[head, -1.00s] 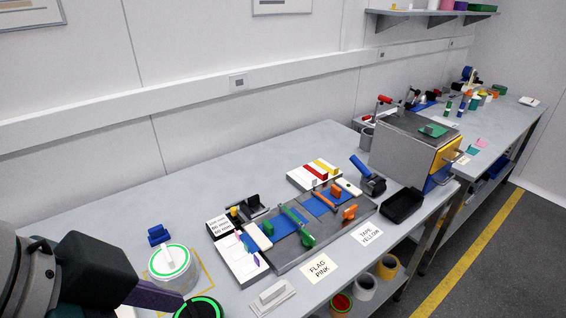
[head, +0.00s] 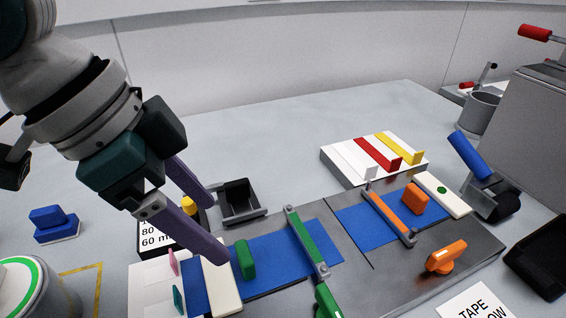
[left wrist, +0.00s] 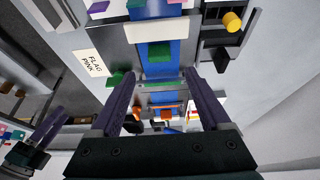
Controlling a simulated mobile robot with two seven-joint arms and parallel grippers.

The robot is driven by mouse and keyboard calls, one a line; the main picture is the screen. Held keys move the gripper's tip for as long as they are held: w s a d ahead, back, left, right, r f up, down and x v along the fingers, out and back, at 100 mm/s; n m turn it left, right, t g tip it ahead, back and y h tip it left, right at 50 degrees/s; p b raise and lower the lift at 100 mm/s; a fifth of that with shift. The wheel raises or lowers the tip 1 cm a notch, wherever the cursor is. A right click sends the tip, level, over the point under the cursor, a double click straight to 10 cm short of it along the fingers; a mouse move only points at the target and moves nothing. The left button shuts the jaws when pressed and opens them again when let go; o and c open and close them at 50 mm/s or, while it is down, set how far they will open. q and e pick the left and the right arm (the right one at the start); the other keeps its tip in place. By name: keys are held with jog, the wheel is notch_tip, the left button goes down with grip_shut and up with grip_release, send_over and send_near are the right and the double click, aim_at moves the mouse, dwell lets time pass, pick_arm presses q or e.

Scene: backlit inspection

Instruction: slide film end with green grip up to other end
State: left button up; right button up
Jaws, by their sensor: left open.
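The left blue film (head: 277,252) lies on the dark splicing plate (head: 345,275) with a green grip (head: 247,259) near its left end. The other blue film (head: 352,228), to the right, has an orange grip (head: 415,198). A green bar (head: 306,242) crosses the left film and an orange bar (head: 389,217) the right one. My left gripper (head: 216,231) is open and empty, its purple fingers near the green grip, which shows beyond the fingertips in the left wrist view (left wrist: 160,50). My right gripper (left wrist: 48,127) shows at that view's left edge, jaws unclear.
Cream strips lie across the left film (head: 222,284) and at the right film's far end (head: 442,194). A white tray (head: 345,163) with red and yellow pieces stands behind. A black holder (head: 240,202) stands behind the left film. Green (head: 327,300) and orange (head: 446,256) knobs stand at the plate's front.

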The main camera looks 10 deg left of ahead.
aim_at(242, 253)
pick_arm(q)
jog(key=b+x, duration=0.1)
jog(key=x, duration=0.6)
jog(key=shift+d+f, duration=0.2)
jog(key=shift+f, duration=0.1)
